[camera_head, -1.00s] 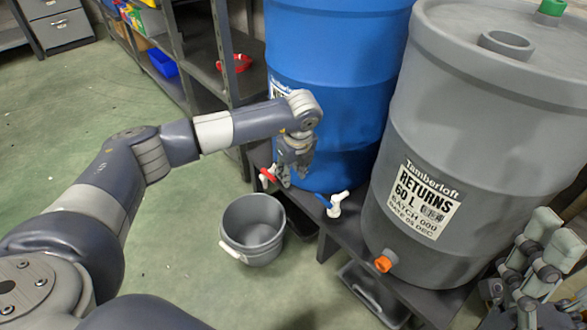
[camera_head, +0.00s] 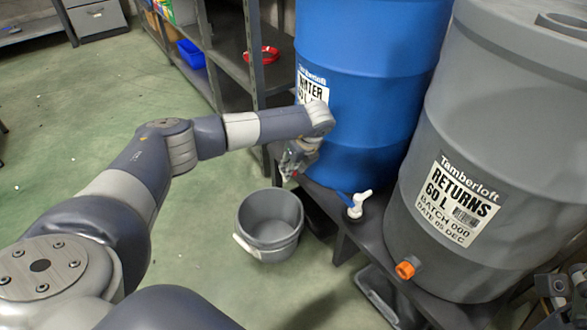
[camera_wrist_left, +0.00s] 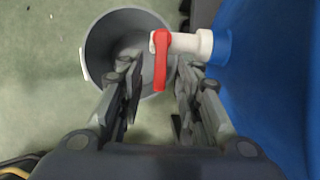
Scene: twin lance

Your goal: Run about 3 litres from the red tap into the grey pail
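The red tap (camera_wrist_left: 161,62) sticks out from the blue drum on a white spout, its red lever lying across the spout in the left wrist view. In the head view only a bit of red (camera_head: 293,174) shows beside my left gripper (camera_head: 295,168). In the left wrist view my left gripper (camera_wrist_left: 160,80) is open, its fingers on either side of the lever, with gaps visible. The grey pail (camera_head: 268,222) stands on the floor below the tap; I see no water in it or falling. My right gripper (camera_head: 562,292) is partly cut off at the lower right.
The grey returns drum (camera_head: 480,130) has an orange outlet (camera_head: 406,268). Both drums stand on a dark bench. Shelving stands behind; the green floor left of the pail is clear.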

